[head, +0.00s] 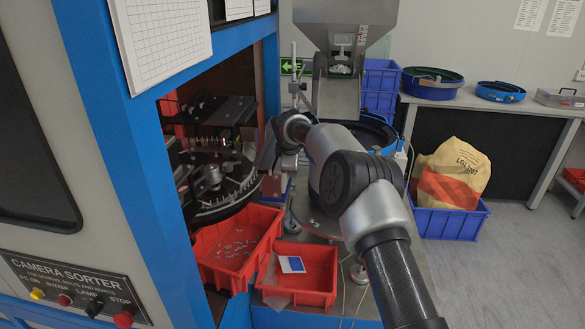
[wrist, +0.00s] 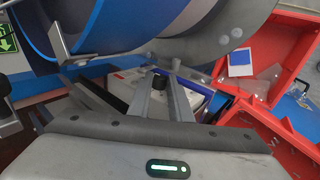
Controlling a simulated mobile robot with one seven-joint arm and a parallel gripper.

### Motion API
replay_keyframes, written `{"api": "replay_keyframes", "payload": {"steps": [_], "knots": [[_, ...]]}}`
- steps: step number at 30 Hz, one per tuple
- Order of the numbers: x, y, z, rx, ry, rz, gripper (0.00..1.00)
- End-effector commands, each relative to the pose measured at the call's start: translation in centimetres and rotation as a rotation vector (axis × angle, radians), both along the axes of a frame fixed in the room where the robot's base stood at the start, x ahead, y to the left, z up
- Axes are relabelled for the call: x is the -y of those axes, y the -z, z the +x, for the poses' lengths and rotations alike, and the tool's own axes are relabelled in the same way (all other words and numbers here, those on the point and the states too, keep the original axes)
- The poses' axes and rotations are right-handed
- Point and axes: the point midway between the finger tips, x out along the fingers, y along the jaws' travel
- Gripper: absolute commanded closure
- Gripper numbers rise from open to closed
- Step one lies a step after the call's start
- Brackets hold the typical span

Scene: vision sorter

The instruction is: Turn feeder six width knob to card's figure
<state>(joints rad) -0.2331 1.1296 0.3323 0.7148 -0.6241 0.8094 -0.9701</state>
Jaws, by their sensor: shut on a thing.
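A small black knob (wrist: 159,80) shows between the two grey fingertips of my gripper (wrist: 161,84) in the wrist view. The fingers are closed in on it from both sides. Behind it is a pale box (wrist: 198,96), partly covered by the fingers, so any scale or figures on it cannot be read. In the head view my gripper (head: 272,158) is small and dark beside the feeder bowl, and the knob is hidden there. A white and blue card (head: 292,264) lies in the front red bin; it also shows in the wrist view (wrist: 241,62), too small to read.
The round blue feeder bowl (head: 372,131) stands close behind my arm, under a grey hopper (head: 344,95). The sorter's glass-disc mechanism (head: 213,180) is at left. Two red bins stand below, one holding small parts (head: 262,222). Open floor lies at right.

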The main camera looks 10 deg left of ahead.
Motion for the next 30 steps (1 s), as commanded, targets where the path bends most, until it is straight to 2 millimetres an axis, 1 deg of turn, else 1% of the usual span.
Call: {"api": "replay_keyframes", "payload": {"steps": [1,3,4,12,17,20,30], "knots": [[0.0,-0.1,0.1,0.003,0.0,0.0,0.77],[0.0,-0.1,0.0,0.002,0.0,0.0,0.65],[0.0,-0.1,0.0,0.002,0.0,0.0,0.63],[0.0,-0.1,0.0,0.001,0.0,0.0,0.63],[0.0,-1.0,-0.5,0.003,-0.001,-0.001,0.63],[0.1,-2.4,-1.5,0.004,-0.001,0.0,0.63],[0.3,-9.3,-6.1,0.006,0.0,0.0,0.63]]}}
